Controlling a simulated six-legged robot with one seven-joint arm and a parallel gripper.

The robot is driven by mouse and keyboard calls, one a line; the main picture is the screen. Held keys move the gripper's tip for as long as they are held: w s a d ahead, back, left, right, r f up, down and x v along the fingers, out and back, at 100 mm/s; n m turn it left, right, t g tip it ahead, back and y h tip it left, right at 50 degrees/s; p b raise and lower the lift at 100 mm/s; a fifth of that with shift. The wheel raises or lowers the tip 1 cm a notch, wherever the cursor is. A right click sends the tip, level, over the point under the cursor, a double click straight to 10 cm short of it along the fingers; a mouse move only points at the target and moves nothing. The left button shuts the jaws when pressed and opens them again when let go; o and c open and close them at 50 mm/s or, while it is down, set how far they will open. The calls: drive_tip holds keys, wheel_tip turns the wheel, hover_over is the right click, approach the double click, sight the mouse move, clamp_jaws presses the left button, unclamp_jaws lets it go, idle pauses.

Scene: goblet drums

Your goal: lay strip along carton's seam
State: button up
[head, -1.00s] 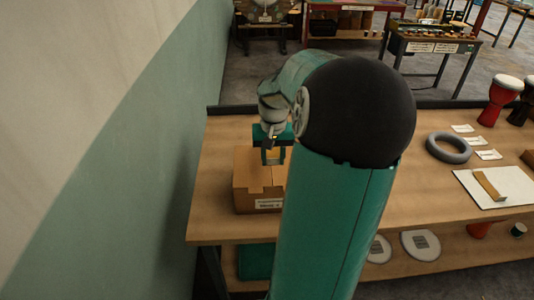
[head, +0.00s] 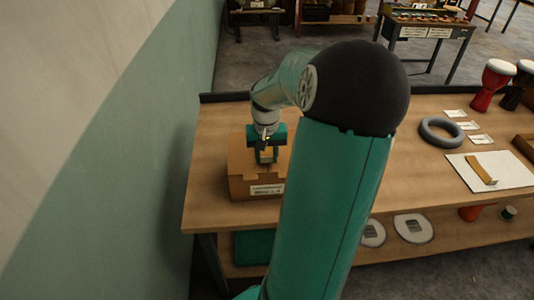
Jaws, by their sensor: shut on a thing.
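The brown cardboard carton (head: 242,180) stands at the left end of the workbench, with a white label (head: 267,189) on its front side. My gripper (head: 266,160) is over the carton's top, pointing down. It is shut on a small yellowish strip (head: 266,155) that shows between the fingers. The strip's lower edge is at or just above the carton's top; I cannot tell whether they touch. My own arm covers the carton's right side, and the seam is mostly hidden by the gripper.
A wall (head: 130,170) runs close to the bench's left end. To the right on the workbench (head: 405,180) are a grey ring (head: 427,133), small white cards, a white board (head: 515,172) with a tan strip (head: 482,169), and goblet drums (head: 492,86).

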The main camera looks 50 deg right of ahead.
drive_tip(key=shift+f, duration=0.55)
idle(0.6)
drive_tip(key=o, duration=1)
wheel_tip(320, 180, up, 14)
drive_tip(key=shift+f, duration=0.15)
